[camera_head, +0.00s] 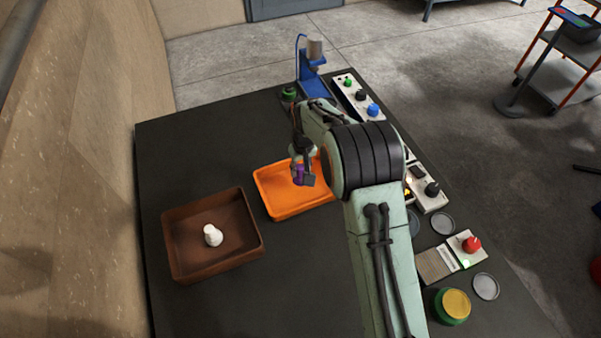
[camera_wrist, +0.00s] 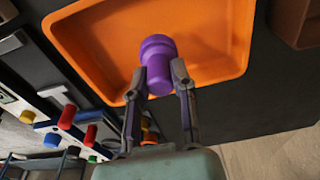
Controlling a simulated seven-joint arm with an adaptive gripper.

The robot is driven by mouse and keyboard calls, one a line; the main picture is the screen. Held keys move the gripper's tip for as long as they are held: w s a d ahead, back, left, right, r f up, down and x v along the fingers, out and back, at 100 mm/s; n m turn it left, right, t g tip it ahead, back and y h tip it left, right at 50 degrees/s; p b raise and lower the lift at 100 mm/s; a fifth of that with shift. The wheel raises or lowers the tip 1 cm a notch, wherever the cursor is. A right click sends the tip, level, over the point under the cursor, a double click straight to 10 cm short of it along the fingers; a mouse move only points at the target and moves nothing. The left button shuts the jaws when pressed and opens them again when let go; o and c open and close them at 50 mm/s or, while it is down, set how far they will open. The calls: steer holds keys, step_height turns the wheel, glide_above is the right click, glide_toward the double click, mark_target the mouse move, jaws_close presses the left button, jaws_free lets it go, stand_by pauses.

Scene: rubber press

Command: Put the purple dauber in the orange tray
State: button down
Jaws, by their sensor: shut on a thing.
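The purple dauber (camera_wrist: 157,62) is held between the two fingers of my gripper (camera_wrist: 160,80), which is shut on it. In the head view, my gripper (camera_head: 303,178) and the purple dauber (camera_head: 298,172) are over the orange tray (camera_head: 281,210). In the wrist view, the orange tray (camera_wrist: 222,72) lies behind the dauber, and the dauber's far end overlaps the tray floor. I cannot tell whether the dauber touches the tray. My arm covers the tray's right side in the head view.
A brown tray (camera_head: 175,262) with a white piece (camera_head: 212,235) stands left of the orange tray. A blue press (camera_head: 312,80) stands at the back, with button panels (camera_head: 468,246) along the right. The black table is clear at the back left.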

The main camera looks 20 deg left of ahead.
mark_target(300, 176)
steer(key=shift+w+a+f, duration=0.15)
steer(key=shift+w+f, duration=0.1)
steer(key=shift+f, duration=1.55)
steer(key=shift+f, duration=0.1)
steer(key=c, duration=0.9)
jaws_free()
steer(key=shift+c, duration=0.2)
step_height(300, 176, up, 12)
steer(key=s+d, duration=0.1)
steer(key=shift+s+d, duration=0.15)
steer(key=shift+s, duration=0.05)
